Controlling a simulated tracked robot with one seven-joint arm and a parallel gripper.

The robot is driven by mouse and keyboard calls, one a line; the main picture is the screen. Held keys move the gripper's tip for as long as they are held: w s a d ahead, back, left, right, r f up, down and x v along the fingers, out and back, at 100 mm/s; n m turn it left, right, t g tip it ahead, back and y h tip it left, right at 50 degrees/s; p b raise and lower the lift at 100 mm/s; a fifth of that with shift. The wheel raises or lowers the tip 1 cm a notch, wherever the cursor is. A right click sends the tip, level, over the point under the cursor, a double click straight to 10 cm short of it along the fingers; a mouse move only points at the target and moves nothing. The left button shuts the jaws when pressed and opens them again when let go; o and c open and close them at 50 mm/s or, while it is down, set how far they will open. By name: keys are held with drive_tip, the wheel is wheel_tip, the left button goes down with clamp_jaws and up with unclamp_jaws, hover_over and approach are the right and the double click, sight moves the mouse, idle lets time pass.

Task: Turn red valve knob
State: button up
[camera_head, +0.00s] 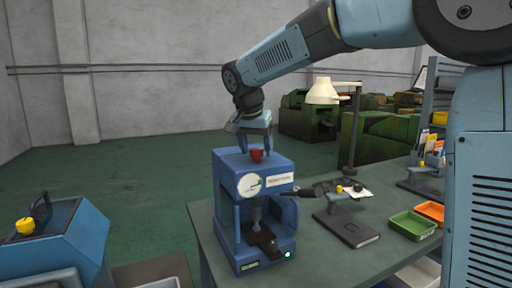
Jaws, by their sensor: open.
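The red valve knob (257,155) sits on top of a small blue machine (226,166) that stands on the green-grey table. My gripper (256,150) points down from above, right over the machine's top. Its two fingers are apart, one on each side of the red knob. I cannot tell whether the fingers touch the knob. The machine's front has a round white dial (249,185) and a green light (288,254) at its base.
A blue machine with a yellow knob (25,225) is at the lower left. Green machines (308,120) stand behind. The floor behind left is clear.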

drive_tip(key=shift+c, duration=0.4)
drive_tip(key=c, duration=1)
drive_tip(key=shift+o, duration=0.2)
drive_tip(key=shift+n, duration=0.4)
drive_tip(key=n+y, duration=0.1)
drive_tip(key=n, duration=0.2)
drive_tip(key=shift+d+n+y, duration=0.2)
drive_tip(key=shift+n+y, duration=0.2)
drive_tip(key=n+y, duration=0.1)
drive_tip(key=n, duration=0.3)
drive_tip(key=shift+d+n+y, duration=0.1)
drive_tip(key=shift+n+y, duration=0.2)
drive_tip(key=shift+y, duration=0.1)
drive_tip(key=n+g+y, duration=0.1)
drive_tip(key=n, duration=0.3)
drive_tip(key=shift+w+d, duration=0.1)
drive_tip(key=shift+w, duration=0.05)
drive_tip(key=n+g, duration=0.1)
drive_tip(key=n, duration=0.1)
drive_tip(key=n+y, duration=0.1)
drive_tip(key=n, duration=0.1)
drive_tip(key=shift+n+g, duration=0.3)
drive_tip(key=shift+g, duration=0.1)
